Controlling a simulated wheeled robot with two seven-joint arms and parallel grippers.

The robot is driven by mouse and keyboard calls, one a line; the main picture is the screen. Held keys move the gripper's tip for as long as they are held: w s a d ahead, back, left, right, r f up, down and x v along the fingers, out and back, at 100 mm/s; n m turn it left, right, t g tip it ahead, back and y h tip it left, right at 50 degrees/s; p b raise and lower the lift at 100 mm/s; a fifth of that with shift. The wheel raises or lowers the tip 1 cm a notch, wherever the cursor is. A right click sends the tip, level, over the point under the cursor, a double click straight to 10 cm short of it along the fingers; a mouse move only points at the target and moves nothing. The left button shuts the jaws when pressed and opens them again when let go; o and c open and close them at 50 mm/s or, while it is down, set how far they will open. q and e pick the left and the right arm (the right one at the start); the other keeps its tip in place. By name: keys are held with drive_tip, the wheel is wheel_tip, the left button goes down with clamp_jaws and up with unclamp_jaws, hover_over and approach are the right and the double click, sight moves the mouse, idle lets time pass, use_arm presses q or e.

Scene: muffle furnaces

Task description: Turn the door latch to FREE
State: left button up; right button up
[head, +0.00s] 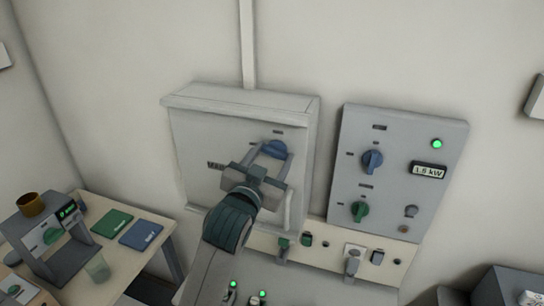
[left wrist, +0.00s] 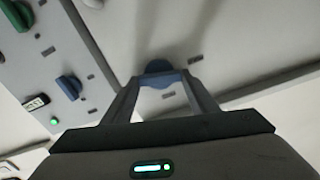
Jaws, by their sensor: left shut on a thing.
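The door latch looks like a blue knob (head: 275,147) on the front of a grey wall box (head: 195,138). My left gripper (head: 272,156) reaches up to the box, and its jaws are shut on this knob. In the left wrist view the blue knob (left wrist: 158,67) sits between the two fingertips (left wrist: 161,80), its rounded top showing beyond them. The fingers hide part of the knob, and its marks are too small to read. My right gripper is not in view.
Switches and sockets line a strip (head: 318,228) below. A wooden table (head: 118,262) stands at lower left.

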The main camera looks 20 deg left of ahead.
use_arm(q)
drive_tip(key=m, duration=0.8)
drive_tip(key=shift+d, duration=0.1)
drive_tip(key=m, duration=0.3)
drive_tip(key=shift+f+m, duration=0.1)
drive_tip(key=shift+m, duration=2)
drive_tip(key=o, duration=1)
drive_tip(key=shift+w+f, duration=0.1)
drive_tip(key=shift+o, duration=0.2)
